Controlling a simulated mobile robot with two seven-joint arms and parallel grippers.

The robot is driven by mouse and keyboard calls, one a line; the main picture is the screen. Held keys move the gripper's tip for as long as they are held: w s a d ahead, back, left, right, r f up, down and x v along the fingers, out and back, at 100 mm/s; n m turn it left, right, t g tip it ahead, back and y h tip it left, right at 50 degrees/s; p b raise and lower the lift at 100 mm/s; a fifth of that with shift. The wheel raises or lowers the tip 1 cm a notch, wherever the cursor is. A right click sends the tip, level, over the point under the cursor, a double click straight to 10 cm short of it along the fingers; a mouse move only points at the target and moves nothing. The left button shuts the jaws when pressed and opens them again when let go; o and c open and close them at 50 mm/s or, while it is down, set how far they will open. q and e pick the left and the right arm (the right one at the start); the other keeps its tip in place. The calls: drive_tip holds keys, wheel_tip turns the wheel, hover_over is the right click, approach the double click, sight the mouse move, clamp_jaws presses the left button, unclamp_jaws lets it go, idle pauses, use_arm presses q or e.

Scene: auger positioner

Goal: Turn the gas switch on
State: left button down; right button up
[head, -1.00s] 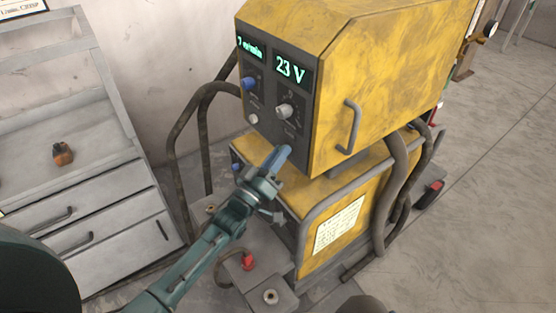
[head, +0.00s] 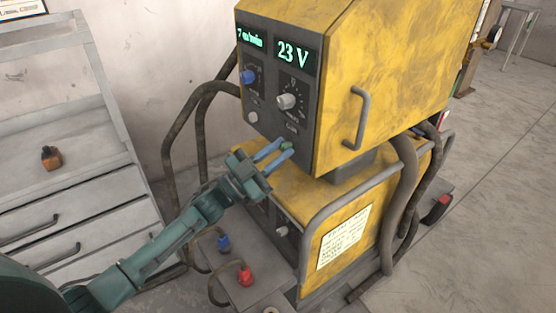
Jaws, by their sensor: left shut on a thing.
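The yellow machine (head: 385,75) stands at the centre right with a dark front panel. The panel carries a blue knob (head: 248,77), a larger grey knob (head: 287,101) and a small pale knob (head: 253,117). I cannot read which control is the gas switch. My left gripper (head: 278,151) is at the panel's lower edge, its blue fingers pointing up and right. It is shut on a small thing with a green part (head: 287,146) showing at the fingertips. The rest of that thing is hidden. My right gripper is out of view.
Lit displays (head: 292,52) read 23 V and about 7 m/min. A grey handle (head: 358,118) and thick hoses (head: 404,180) are on the machine's right. A grey drawer cabinet (head: 75,205) stands left.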

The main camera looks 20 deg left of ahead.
use_arm(q)
drive_tip(key=m+g+h+b, duration=0.1)
drive_tip(key=m+g, duration=0.1)
drive_tip(key=m, duration=0.2)
drive_tip(key=shift+w+a+m, duration=0.1)
drive_tip(key=shift+a+m, duration=0.05)
drive_tip(key=shift+m, duration=0.25)
drive_tip(key=shift+m+g+h+b, duration=0.5)
drive_tip(key=shift+m+g, duration=0.4)
drive_tip(key=shift+m, duration=0.3)
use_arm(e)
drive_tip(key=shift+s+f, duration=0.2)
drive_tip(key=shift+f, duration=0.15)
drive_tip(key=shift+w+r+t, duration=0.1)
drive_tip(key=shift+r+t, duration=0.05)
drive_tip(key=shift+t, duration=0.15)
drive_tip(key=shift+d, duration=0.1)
use_arm(q)
drive_tip(key=c, duration=1.3)
unclamp_jaws()
